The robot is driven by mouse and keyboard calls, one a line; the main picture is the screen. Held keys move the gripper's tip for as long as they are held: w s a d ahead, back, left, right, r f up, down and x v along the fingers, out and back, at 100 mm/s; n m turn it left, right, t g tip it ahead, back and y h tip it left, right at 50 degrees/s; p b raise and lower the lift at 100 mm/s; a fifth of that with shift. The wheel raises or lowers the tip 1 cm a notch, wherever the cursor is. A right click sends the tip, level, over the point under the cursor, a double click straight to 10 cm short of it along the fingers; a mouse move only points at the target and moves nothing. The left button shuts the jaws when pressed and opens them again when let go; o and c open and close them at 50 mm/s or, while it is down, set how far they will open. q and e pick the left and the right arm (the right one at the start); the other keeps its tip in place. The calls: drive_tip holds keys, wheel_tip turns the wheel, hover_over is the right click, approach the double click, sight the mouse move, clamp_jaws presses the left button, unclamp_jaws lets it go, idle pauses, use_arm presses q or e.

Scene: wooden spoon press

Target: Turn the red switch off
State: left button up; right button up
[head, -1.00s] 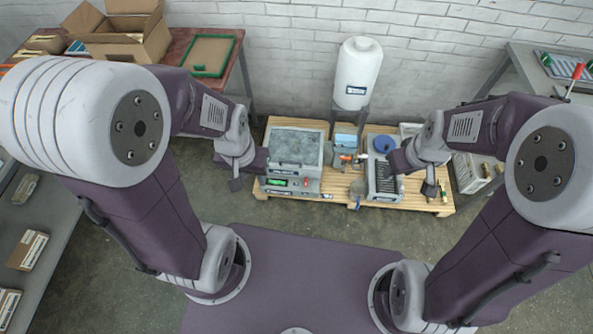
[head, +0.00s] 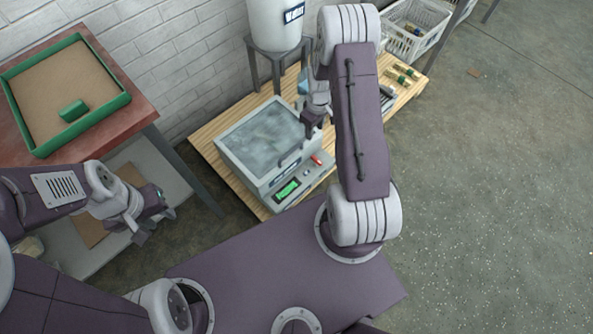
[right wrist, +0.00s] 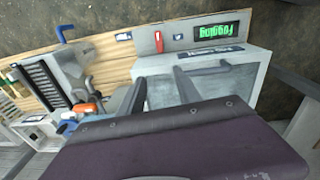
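The red switch (head: 316,159) sits on the front control panel of a grey box-shaped machine (head: 233,163), to the right of its lit green display (head: 287,190). The switch also shows in the right wrist view (right wrist: 158,42), near the display with green text (right wrist: 215,30). My right gripper (head: 310,130) is above the machine's right side, beyond the switch and apart from it. Its two fingers stand apart in the right wrist view (right wrist: 163,92), with nothing between them. My left gripper (head: 155,226) is open and empty, left of the machine, away from it.
The machine stands on a wooden pallet (head: 202,137). A white tank (head: 275,25) on a stand is behind it. A red-brown table with a green-rimmed tray (head: 105,108) is at the left. White baskets (head: 418,20) are at the back right. Open floor lies on the right.

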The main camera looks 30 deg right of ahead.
drive_tip(key=b, duration=0.4)
approach(319, 161)
drive_tip(key=shift+w+m+g, duration=0.4)
drive_tip(key=shift+w, duration=0.05)
drive_tip(key=shift+d, duration=0.1)
wheel_tip(319, 161, down, 9)
drive_tip(key=b, duration=0.6)
drive_tip(key=shift+b, duration=0.35)
use_arm(q)
wheel_tip(319, 161, down, 12)
drive_tip(key=shift+d+f, duration=0.15)
drive_tip(key=shift+f, duration=0.05)
use_arm(e)
drive_tip(key=shift+r, duration=0.15)
use_arm(q)
drive_tip(key=shift+s, duration=0.1)
use_arm(e)
clamp_jaws()
